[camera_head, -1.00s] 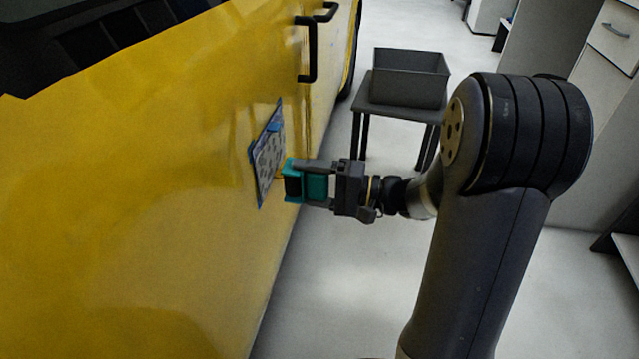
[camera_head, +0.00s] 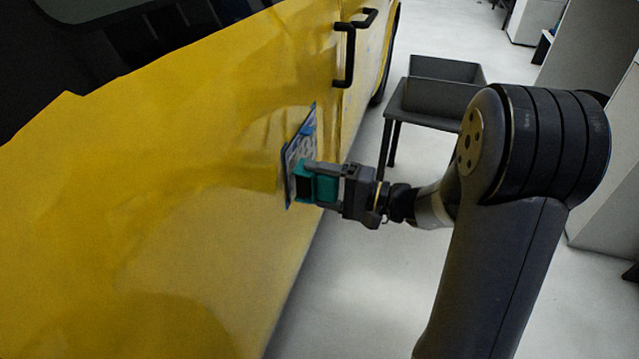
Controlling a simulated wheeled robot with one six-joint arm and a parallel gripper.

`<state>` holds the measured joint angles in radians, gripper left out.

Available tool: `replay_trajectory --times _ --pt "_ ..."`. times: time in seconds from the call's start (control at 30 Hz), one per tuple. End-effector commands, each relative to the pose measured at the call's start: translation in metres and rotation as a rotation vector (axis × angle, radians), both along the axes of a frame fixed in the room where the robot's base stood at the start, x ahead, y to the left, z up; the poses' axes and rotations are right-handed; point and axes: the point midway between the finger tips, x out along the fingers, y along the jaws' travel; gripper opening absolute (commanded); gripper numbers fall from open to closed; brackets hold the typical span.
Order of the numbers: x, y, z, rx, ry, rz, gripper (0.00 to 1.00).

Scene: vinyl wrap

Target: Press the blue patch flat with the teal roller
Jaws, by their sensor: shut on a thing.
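The blue patch (camera_head: 301,145) is on the side of the yellow vehicle (camera_head: 200,200), below and to the left of the black door handle. It has a blue edge and a paler patterned middle. My gripper (camera_head: 334,186) is shut on the teal roller (camera_head: 321,184) and holds it at the lower right part of the patch. The roller covers part of the patch. I cannot tell whether the roller touches the patch.
A black door handle (camera_head: 348,55) sticks out from the vehicle above the patch. A dark grey bin (camera_head: 447,70) stands on a small dark table (camera_head: 425,112) behind my arm. The pale floor (camera_head: 350,290) beside the vehicle is clear.

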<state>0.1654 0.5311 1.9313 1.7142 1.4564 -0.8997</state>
Motion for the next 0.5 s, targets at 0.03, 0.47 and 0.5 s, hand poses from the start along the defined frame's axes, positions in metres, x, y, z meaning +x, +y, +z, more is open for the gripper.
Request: replay_trajectory --times 0.03,0.47,0.5 --pt "0.0000 0.0001 0.0003 0.000 -0.001 0.000 0.53" --pt "0.0026 0.0076 -0.0001 -0.002 -0.002 0.001 0.53" --pt "0.0030 0.0083 -0.0001 -0.001 -0.002 0.001 0.53"
